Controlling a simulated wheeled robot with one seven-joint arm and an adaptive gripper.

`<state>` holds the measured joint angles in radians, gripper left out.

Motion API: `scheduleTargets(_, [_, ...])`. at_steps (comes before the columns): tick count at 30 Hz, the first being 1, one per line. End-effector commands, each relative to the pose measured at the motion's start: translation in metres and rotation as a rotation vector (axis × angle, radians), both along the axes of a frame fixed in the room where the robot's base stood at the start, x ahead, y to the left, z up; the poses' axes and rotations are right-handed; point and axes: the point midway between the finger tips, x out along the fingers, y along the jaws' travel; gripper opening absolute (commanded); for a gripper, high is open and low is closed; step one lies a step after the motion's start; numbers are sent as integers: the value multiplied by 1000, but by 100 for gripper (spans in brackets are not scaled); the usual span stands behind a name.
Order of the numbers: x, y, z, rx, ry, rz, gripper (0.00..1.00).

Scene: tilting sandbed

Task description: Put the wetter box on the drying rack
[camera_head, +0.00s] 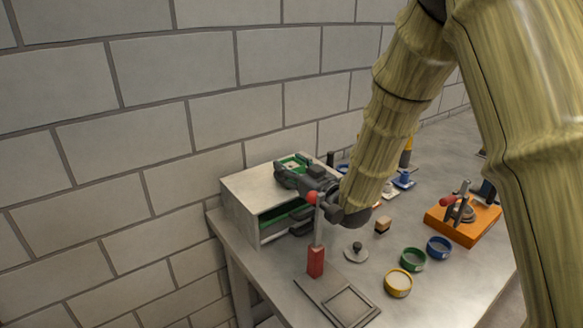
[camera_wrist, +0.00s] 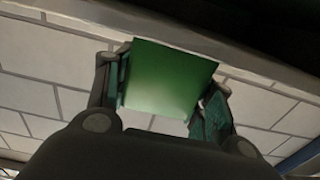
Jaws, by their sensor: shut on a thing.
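My gripper (camera_head: 290,172) is over the top of a pale box-shaped cabinet (camera_head: 245,192) by the wall. In the wrist view my gripper (camera_wrist: 164,82) is shut on a green box (camera_wrist: 170,80), with one finger at each side of it. A small green patch (camera_head: 292,161) shows beside the fingers in the head view, mostly covered by my gripper. Another green thing (camera_head: 284,215) lies inside the cabinet's open front. I cannot tell which box is wetter, or whether the held box touches the cabinet top. No drying rack can be clearly made out.
A red block with an upright post (camera_head: 316,262) stands before the cabinet. Yellow (camera_head: 398,283), green (camera_head: 412,259) and blue (camera_head: 439,247) rings lie to the right. An orange fixture (camera_head: 462,222) stands further right. A grey framed plate (camera_head: 340,300) lies at the front edge.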

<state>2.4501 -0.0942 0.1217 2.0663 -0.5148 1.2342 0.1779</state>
Motion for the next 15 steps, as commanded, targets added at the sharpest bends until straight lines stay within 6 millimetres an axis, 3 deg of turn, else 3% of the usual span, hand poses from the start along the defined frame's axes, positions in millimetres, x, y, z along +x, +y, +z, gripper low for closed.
scheduleTargets(12, [0,0,-6,1,-1,0,22])
scheduleTargets(13, [0,0,-6,1,-1,0,55])
scheduleTargets(15, [0,0,-5,1,-1,0,68])
